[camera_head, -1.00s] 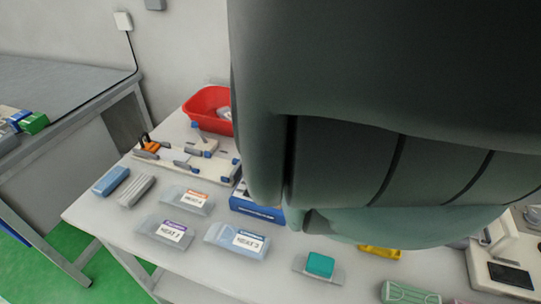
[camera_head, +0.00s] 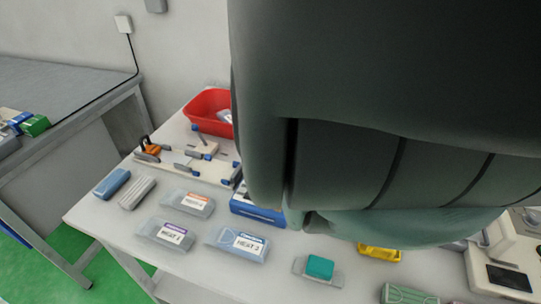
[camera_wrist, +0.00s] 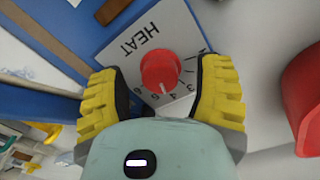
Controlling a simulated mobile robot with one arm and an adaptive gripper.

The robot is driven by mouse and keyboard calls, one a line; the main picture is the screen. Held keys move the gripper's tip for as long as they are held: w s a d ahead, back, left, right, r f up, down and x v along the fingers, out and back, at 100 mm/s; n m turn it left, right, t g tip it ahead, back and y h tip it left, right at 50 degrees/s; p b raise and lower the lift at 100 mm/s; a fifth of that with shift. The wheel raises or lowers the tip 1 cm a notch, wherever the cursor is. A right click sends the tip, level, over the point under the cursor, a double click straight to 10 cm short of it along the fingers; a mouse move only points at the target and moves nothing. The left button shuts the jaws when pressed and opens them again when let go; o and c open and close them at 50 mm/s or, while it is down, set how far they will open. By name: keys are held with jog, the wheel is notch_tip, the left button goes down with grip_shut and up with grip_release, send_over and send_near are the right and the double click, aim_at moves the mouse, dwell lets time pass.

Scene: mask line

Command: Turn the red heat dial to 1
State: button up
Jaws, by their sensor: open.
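The red heat dial (camera_wrist: 160,70) sits on a pale panel (camera_wrist: 125,65) marked HEAT, set in a blue casing (camera_wrist: 75,22), in the wrist view. A printed number scale runs round the dial's lower and right side. A white mark on the dial points toward the bottom of the picture, near the middle numbers; I cannot tell exactly which one. My gripper (camera_wrist: 161,82) is open, with one yellow finger on each side of the dial and visible gaps between. In the head view my arm hides the dial and gripper; part of a blue unit (camera_head: 257,213) shows beside it.
A red bin (camera_head: 207,107) stands at the table's back left; a red object (camera_wrist: 303,98) is right of my gripper in the wrist view. Labelled pouches (camera_head: 237,243), a teal-topped packet (camera_head: 320,267) and a yellow item (camera_head: 379,253) lie in front of the blue unit.

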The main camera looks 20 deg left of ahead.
grip_shut()
dwell(0.4)
jog(key=shift+n, duration=0.3)
jog(key=n, duration=0.4)
jog(key=n+p, duration=0.1)
jog(key=n, duration=0.8)
jog(key=shift+d+p, duration=0.1)
jog(key=shift+p, duration=0.2)
jog(key=shift+n+t+b, duration=0.3)
jog(key=shift+n, duration=1.8)
